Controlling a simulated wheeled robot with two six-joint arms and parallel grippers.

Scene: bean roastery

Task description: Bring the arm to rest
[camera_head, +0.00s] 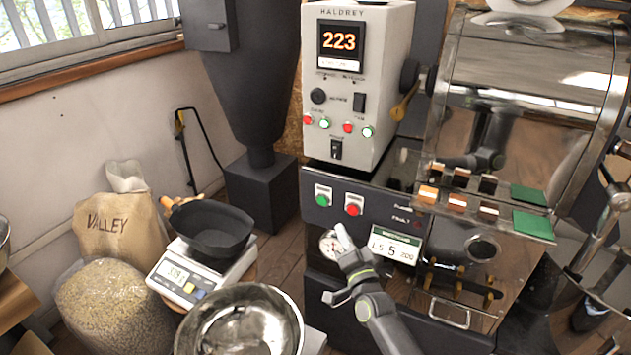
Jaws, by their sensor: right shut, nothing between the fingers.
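My right gripper (341,270) is near the lower middle of the head view, its arm coming up from the bottom edge. Its fingers are shut with nothing between them. It is in front of the dark front panel of the roaster (378,195), below the red button (353,208) and near a round gauge (331,243), which it partly covers. I cannot tell whether it touches the panel. My left gripper does not show.
A steel bowl (290,305) is left of my right arm. A scale (181,280) bears a black pan (212,243). A bean sack (112,290) stands at left. The control box (385,95) reads 223. A card (394,247) is right of the gripper.

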